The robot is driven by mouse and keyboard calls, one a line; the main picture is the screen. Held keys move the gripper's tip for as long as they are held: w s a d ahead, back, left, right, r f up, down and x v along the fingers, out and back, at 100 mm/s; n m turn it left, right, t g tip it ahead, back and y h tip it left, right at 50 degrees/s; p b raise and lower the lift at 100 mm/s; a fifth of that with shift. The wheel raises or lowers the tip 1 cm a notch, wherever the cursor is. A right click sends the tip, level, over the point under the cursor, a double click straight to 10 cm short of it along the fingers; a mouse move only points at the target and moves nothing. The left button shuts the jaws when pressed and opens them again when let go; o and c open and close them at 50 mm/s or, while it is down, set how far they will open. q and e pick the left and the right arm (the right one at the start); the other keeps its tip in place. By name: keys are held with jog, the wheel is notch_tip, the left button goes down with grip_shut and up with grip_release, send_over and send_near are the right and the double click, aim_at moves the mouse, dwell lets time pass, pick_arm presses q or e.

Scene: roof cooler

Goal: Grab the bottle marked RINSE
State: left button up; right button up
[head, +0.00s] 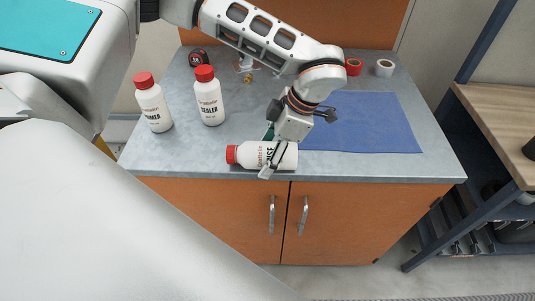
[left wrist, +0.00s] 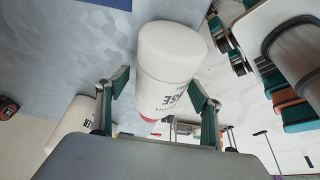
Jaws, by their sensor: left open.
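A white bottle with a red cap (head: 248,154) lies on its side along the front edge of the counter, cap to the left. In the left wrist view, its label (left wrist: 165,85) shows letters ending in "SE". My left gripper (head: 269,150) is open over this bottle from above, one finger on its far side and one on its near side. In the left wrist view, the fingers of my left gripper (left wrist: 160,92) stand apart on either side of the bottle, with gaps visible. My right gripper is not in view.
Two upright red-capped bottles, one marked SEALER (head: 210,103) and one ending in "MER" (head: 154,108), stand to the left on the grey counter (head: 190,150). A blue mat (head: 365,125) covers the right part. A tape measure (head: 199,58) and tape rolls (head: 384,68) lie at the back.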

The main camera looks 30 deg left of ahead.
pick_arm(q)
jog(key=shift+f, duration=0.25)
dwell(0.5)
jog(key=shift+c, duration=0.3)
jog(key=c, duration=1.1)
